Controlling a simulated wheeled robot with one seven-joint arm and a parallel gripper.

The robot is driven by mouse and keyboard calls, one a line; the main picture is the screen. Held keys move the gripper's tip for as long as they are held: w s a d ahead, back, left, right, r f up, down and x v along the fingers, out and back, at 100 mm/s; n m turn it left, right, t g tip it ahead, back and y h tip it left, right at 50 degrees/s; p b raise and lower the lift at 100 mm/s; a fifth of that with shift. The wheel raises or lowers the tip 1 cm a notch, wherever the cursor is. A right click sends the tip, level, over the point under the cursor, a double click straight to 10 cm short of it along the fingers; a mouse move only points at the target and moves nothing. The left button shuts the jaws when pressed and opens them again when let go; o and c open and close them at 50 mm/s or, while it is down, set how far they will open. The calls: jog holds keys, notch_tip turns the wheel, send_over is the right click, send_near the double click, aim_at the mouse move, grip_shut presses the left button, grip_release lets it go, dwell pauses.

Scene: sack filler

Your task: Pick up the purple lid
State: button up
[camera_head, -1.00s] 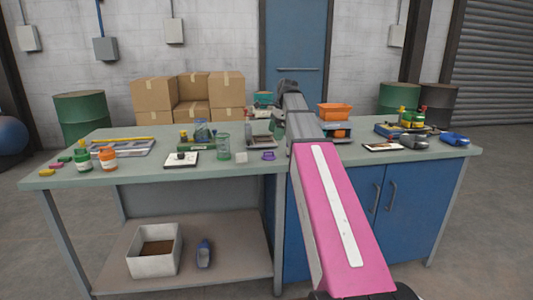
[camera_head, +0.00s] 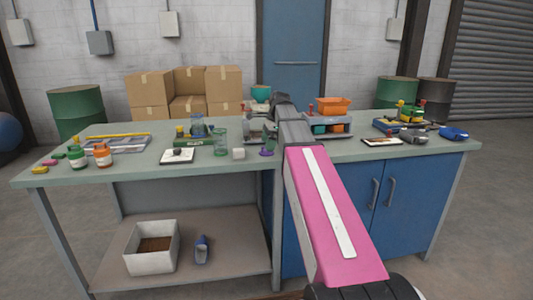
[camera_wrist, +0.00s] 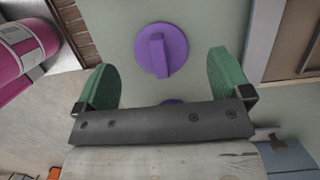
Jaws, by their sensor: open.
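The purple lid (camera_wrist: 161,50) lies on the grey-green workbench (camera_wrist: 212,25) in the wrist view, a round disc with a raised bar across it. In the head view the lid (camera_head: 266,153) is small at the bench's front edge, just left of my arm. My gripper (camera_wrist: 161,72) is open, its two green fingers apart on either side of the lid's near part, with nothing between them held. A second bit of purple shows behind the dark gripper bar; I cannot tell what it is. In the head view my arm hides the gripper's fingers.
A white cube (camera_head: 238,154) and a green-tinted glass (camera_head: 220,142) stand left of the lid. A white board (camera_head: 177,156) lies further left. An orange bin (camera_head: 332,105) stands right of my arm. A white box (camera_head: 152,248) is on the lower shelf.

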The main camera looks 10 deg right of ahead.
jog(key=shift+x, duration=1.4)
jog(key=c, duration=1)
jog(key=shift+r, duration=0.1)
jog(key=shift+r, duration=0.4)
notch_tip(320, 180, up, 4)
jog(key=shift+f, duration=0.2)
jog(key=s+a+r, duration=0.1)
jog(key=a+r, duration=0.1)
jog(key=a, duration=0.1)
jog(key=s+a+r, duration=0.1)
jog(key=a+r, duration=0.1)
jog(key=a, duration=0.2)
jog(key=s+a+r, duration=0.1)
jog(key=a+r, duration=0.1)
jog(key=a, duration=0.1)
jog(key=shift+a+r, duration=0.15)
jog(key=shift+a, duration=0.1)
jog(key=w+d+r+m+t, duration=0.1)
jog(key=d+m, duration=0.2)
jog(key=d, duration=0.7)
jog(key=w+d+r+m, duration=0.1)
jog(key=w+d+m, duration=0.1)
jog(key=d, duration=0.9)
jog(key=shift+r+m+t+h, duration=0.2)
jog(key=shift+m+t+h, duration=0.15)
jog(key=shift+m, duration=0.35)
